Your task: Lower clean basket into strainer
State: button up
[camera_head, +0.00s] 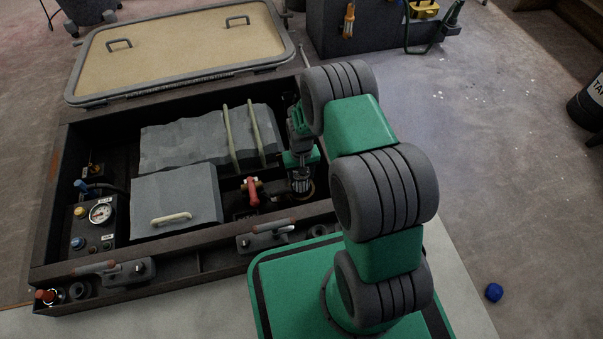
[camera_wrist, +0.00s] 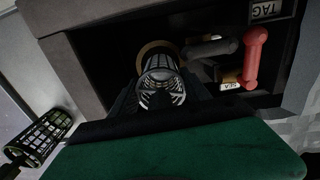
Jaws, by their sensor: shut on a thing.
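My gripper (camera_wrist: 160,92) is shut on the clean basket (camera_wrist: 160,72), a pale grey open-work cup between the two dark fingers. In the head view the basket (camera_head: 300,181) hangs below my gripper at the right end of the open bilge box. The strainer's brass-coloured round rim (camera_wrist: 146,50) shows just beyond the basket's far end in the wrist view. The basket overlaps the rim there and hides most of the opening. I cannot tell whether its end is inside the rim or above it.
A red valve handle (camera_head: 252,190) stands just left of the strainer; it also shows in the wrist view (camera_wrist: 255,55). A second, greenish basket (camera_wrist: 47,133) lies at the wrist view's left. Grey covered blocks (camera_head: 175,195) fill the box's middle. The lifted hatch lid (camera_head: 180,48) lies behind.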

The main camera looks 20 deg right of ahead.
jog(key=shift+f, duration=3.5)
jog(key=o, duration=1.5)
notch_tip(320, 180, up, 8)
jog(key=p, duration=0.4)
jog(key=shift+f, duration=0.15)
notch_tip(320, 180, up, 19)
jog(key=w+p, duration=0.2)
jog(key=p, duration=0.7)
notch_tip(320, 180, up, 19)
jog(key=t+p, duration=0.1)
jog(key=p, duration=0.7)
send_over(301, 185)
jog(key=w, duration=0.3)
jog(key=s+r+p, duration=0.5)
jog(key=r+p, duration=0.2)
jog(key=r, duration=0.6)
jog(key=s+r+t+p, duration=0.1)
jog(key=s+r+p, duration=0.5)
jog(key=r, duration=0.7)
jog(key=s+r+t+p, duration=0.1)
jog(key=s+r+p, duration=0.4)
jog(key=r, duration=0.9)
jog(key=p, duration=0.3)
jog(key=shift+s+d+p, duration=0.3)
jog(key=shift+p, duration=0.05)
